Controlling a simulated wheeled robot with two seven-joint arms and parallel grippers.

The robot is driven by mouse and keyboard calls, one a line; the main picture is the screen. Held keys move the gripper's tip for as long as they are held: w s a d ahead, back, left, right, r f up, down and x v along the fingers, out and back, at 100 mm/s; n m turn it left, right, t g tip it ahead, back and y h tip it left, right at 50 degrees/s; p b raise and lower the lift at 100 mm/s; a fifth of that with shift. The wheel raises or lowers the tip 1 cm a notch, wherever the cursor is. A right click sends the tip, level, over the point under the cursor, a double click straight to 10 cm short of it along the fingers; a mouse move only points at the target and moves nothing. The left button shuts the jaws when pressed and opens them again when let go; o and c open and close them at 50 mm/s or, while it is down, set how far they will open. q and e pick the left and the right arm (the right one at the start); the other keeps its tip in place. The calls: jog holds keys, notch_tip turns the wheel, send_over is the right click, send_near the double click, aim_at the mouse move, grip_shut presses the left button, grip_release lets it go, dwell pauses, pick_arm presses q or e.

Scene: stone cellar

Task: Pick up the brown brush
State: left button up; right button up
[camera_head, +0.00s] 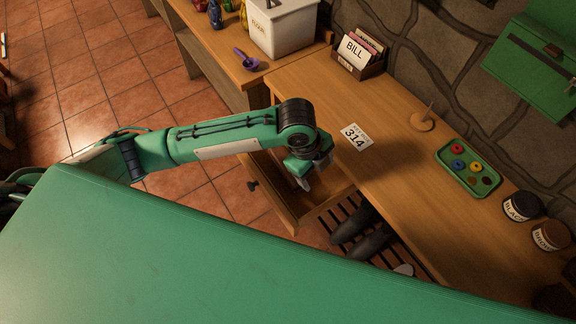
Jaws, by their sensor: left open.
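I cannot clearly make out a brown brush. A dark object (556,300) is cut off at the lower right edge of the counter, and I cannot tell what it is. My left gripper (306,182) is open and points down over the pulled-out drawer (284,208) under the wooden counter. The gripper and wrist cover part of the drawer, so its contents are partly hidden. I see nothing held between the fingers. My right gripper is not in view.
The counter (400,160) holds a card marked 314 (356,137), a BILL box (358,55), a wooden peg (423,120), a green tray (469,168) and black (520,207) and brown (550,236) jars. Dark boots (372,240) stand on a slatted rack below.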

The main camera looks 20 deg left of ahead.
pick_arm(q)
jog(key=w+a+r+m+g+y, duration=0.1)
jog(key=w+a+r+m+y, duration=0.15)
jog(key=w+a, duration=0.5)
jog(key=shift+m+y, duration=0.25)
jog(key=f, duration=0.3)
jog(key=s+a+f, duration=0.1)
jog(key=f, duration=0.1)
jog(key=a+f+p, duration=0.1)
jog(key=f, duration=0.2)
jog(key=shift+s+f, duration=0.3)
jog(key=shift+d+f+p, duration=0.1)
jog(key=shift+f+p, duration=0.25)
jog(key=shift+f, duration=0.2)
notch_tip(320, 180, down, 4)
jog(key=shift+s+d+r+p, duration=0.1)
jog(key=shift+d+r+p, duration=0.1)
jog(key=shift+p, duration=0.35)
jog(key=shift+f, duration=0.45)
jog(key=c, duration=1.1)
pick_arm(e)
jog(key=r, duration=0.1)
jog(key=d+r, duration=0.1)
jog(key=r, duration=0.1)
